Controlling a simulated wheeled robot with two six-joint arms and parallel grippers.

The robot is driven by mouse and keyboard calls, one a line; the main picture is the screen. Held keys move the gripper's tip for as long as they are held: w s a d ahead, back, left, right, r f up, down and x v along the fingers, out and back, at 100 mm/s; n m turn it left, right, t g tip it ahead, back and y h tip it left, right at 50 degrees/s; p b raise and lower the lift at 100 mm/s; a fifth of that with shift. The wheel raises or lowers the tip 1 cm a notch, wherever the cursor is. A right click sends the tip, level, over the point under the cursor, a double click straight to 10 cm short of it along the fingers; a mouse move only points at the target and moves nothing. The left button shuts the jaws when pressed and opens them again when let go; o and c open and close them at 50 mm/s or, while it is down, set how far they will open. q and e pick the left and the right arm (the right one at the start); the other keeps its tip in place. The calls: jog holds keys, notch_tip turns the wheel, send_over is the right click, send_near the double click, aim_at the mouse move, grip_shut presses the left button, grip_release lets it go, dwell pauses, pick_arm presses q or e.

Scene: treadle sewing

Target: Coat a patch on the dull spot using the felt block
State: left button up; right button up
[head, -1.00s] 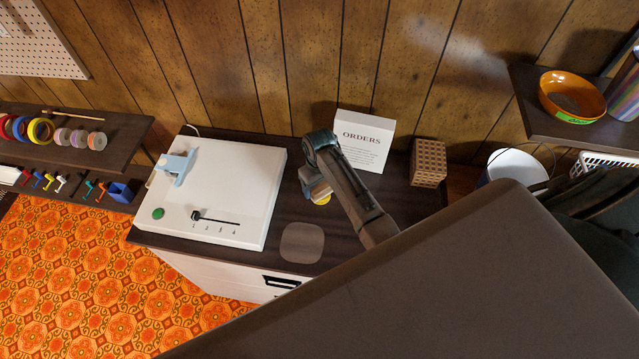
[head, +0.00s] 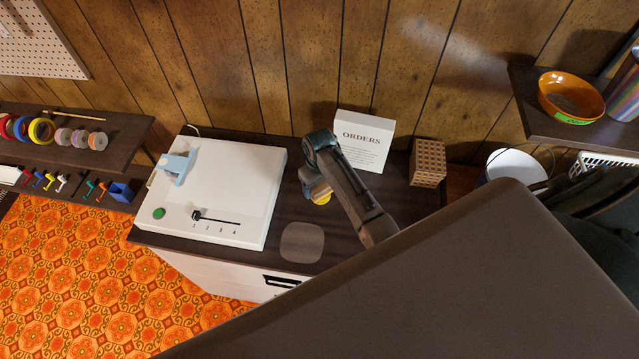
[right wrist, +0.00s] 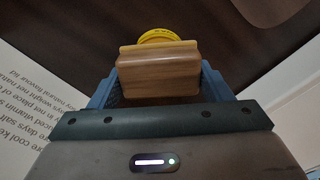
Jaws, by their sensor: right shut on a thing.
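The dull spot (head: 302,242) is a paler, rounded patch on the dark cabinet top, right of the white machine. It also shows at the top right of the right wrist view (right wrist: 272,8). My right gripper (head: 314,187) is beyond the spot, low over the cabinet top. Its blue fingers are shut on the felt block (right wrist: 158,72), a wooden block with a thin yellowish edge. A round yellow thing (right wrist: 158,35), perhaps a tin, lies just past the block. I cannot tell if they touch. It peeks out below the gripper in the head view (head: 323,200). My left gripper is not in view.
The white machine (head: 240,185) with a slider and green button fills the cabinet's left. An ORDERS sign (head: 364,138) stands behind my right gripper. A brown lattice block (head: 428,163) stands to its right. Bare top surrounds the spot.

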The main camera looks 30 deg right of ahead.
dwell(0.3)
jog(key=shift+r, duration=3.5)
